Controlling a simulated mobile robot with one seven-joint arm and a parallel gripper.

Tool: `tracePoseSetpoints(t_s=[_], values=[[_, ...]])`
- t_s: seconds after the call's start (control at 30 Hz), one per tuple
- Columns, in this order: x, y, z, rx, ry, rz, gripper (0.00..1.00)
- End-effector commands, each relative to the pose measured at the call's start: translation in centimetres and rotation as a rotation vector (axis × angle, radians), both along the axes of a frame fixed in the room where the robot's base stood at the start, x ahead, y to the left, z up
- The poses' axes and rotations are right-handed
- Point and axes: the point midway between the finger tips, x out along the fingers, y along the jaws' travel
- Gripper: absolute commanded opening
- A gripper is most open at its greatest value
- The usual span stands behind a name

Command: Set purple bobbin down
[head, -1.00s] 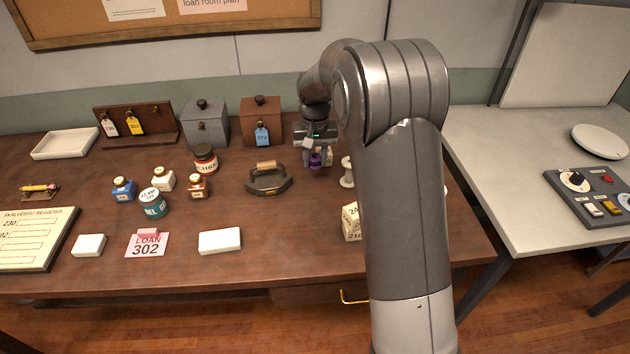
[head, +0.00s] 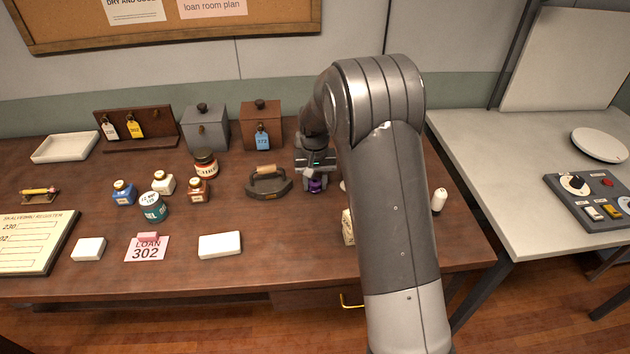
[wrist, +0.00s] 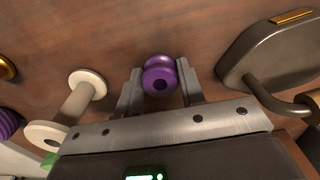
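The purple bobbin (head: 315,186) is at the tips of my gripper (head: 315,180), low over the brown table, just right of the dark iron. In the wrist view the bobbin (wrist: 160,76) sits between the two fingertips (wrist: 160,85), which touch its sides, so the gripper looks shut on it. I cannot tell whether the bobbin touches the table top (head: 280,225).
The iron (head: 268,183) is close on the left; it also shows in the wrist view (wrist: 275,60). A white spool (wrist: 85,92) stands close on the other side. A purple ribbed thing (wrist: 8,123) shows at the wrist view's edge. Boxes (head: 261,125) stand behind.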

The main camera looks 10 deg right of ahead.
Motion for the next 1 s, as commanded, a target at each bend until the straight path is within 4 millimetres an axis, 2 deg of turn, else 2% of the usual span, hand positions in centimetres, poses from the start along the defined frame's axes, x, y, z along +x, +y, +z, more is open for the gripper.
tracePoseSetpoints(t_s=[0.03, 0.2, 0.53, 0.67, 1.0], values=[[0.0, 0.0, 0.0, 0.0, 0.0, 0.0, 0.4], [0.0, 0.0, 0.0, 0.0, 0.0, 0.0, 0.54], [0.1, 0.0, 0.7, 0.0, -0.003, 0.0, 0.54], [0.1, 0.0, 2.6, 0.001, -0.005, 0.0, 0.54], [0.0, 0.0, 9.7, 0.0, -0.004, 0.0, 0.54]])
